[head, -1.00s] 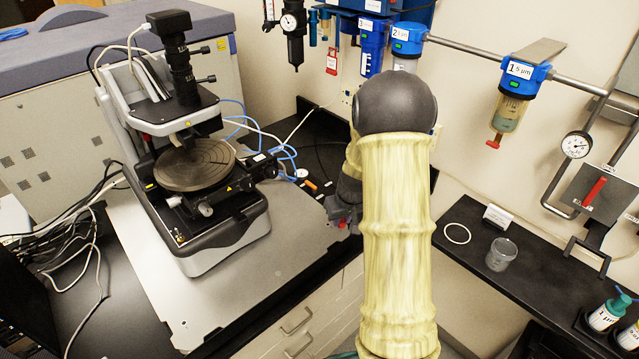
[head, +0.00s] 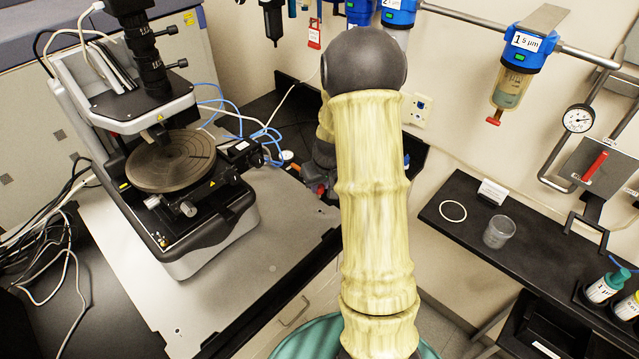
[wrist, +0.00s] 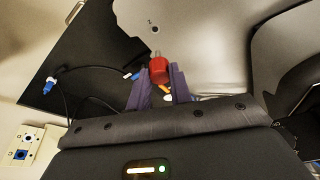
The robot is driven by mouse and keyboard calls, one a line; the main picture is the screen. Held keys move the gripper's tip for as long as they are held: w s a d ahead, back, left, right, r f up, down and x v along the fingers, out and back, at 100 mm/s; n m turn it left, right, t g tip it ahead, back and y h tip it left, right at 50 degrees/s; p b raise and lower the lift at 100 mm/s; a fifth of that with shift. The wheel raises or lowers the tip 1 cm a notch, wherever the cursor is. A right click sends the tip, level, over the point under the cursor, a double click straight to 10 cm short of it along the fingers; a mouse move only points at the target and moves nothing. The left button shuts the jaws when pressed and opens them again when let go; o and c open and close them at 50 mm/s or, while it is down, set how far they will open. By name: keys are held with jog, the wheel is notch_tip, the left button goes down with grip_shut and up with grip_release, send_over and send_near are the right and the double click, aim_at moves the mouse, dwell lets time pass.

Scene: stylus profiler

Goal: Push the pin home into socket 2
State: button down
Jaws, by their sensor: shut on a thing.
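My gripper (wrist: 158,72) has two purple fingers, shut on a red pin (wrist: 159,70) in the wrist view. The pin's narrow pale tip points away from my gripper, toward the light grey plate. On that plate a small dark hole, socket 2 (wrist: 155,28), shows beside a printed "2". In the wrist view the tip appears short of the hole, with pale plate between them; the true distance cannot be told. In the head view my arm hides most of the gripper, and a small red patch shows at its left edge.
The stylus profiler (head: 215,235) stands on the grey plate (head: 245,290). Blue and white cables lie behind it. A wall outlet (head: 418,110) is behind my arm. On the right, a black shelf (head: 455,205) holds a ring (head: 452,210) and a glass beaker (head: 498,231).

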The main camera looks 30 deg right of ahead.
jog(key=b, duration=0.5)
send_over(319, 210)
jog(key=s, duration=0.1)
jog(key=shift+s+f, duration=0.1)
jog(key=shift+f, duration=2.45)
jog(key=shift+f, duration=0.15)
jog(key=shift+f+b, duration=0.35)
jog(key=shift+b, duration=0.05)
jog(key=shift+f+b, duration=0.3)
jog(key=shift+s+f, duration=0.1)
jog(key=shift+f, duration=0.2)
jog(key=shift+f+b, duration=0.3)
jog(key=shift+b, duration=0.25)
jog(key=shift+f+b, duration=0.4)
jog(key=shift+f, duration=0.05)
